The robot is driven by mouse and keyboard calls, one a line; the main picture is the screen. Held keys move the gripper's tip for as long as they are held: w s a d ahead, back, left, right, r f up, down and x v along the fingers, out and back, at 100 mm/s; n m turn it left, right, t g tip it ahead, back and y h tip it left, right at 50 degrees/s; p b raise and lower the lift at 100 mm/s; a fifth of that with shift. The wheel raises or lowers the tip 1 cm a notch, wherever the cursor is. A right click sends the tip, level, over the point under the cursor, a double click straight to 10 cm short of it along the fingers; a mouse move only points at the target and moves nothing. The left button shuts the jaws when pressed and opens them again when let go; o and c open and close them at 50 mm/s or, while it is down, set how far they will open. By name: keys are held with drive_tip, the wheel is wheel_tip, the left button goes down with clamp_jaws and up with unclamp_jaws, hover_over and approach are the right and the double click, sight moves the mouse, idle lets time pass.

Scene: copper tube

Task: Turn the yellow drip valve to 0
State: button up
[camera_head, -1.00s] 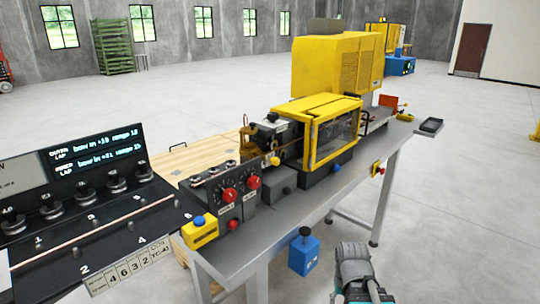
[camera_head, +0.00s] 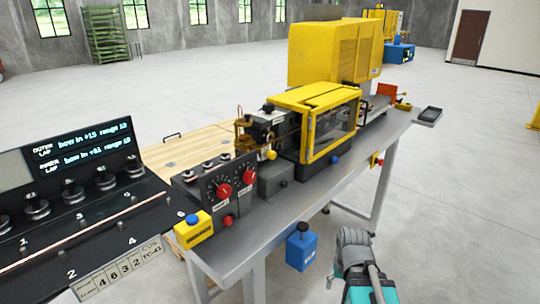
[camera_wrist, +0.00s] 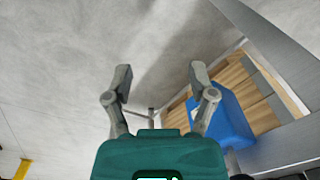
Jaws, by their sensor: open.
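A small yellow round knob (camera_head: 271,155) sits on the front of the bench machine, left of the yellow guarded housing (camera_head: 315,105). It looks like the drip valve, but its markings and setting are too small to read. My gripper (camera_wrist: 160,76) is open and empty in the wrist view, fingers apart over bare floor, with nothing between them. In the head view my arm is at the lower right, in front of the bench and well away from the knob; the fingertips cannot be made out there. The wrist view does not show the knob.
A blue box (camera_head: 301,252) hangs at the bench's front edge; it also shows right of my fingers in the wrist view (camera_wrist: 230,125). A control box with red dials (camera_head: 225,190), a yellow button box (camera_head: 193,231) and a lap panel (camera_head: 70,220) stand left. Floor right of the bench is clear.

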drive_tip(key=m+t+y+p, duration=1.05)
drive_tip(key=m+y, duration=0.35)
drive_tip(key=m, duration=0.8)
approach(274, 156)
drive_tip(key=v, duration=0.3)
drive_tip(key=shift+b, duration=0.35)
drive_tip(key=shift+a, duration=0.1)
drive_tip(key=x, duration=1.3)
drive_tip(key=shift+w+a, duration=0.2)
drive_tip(key=shift+w, duration=0.15)
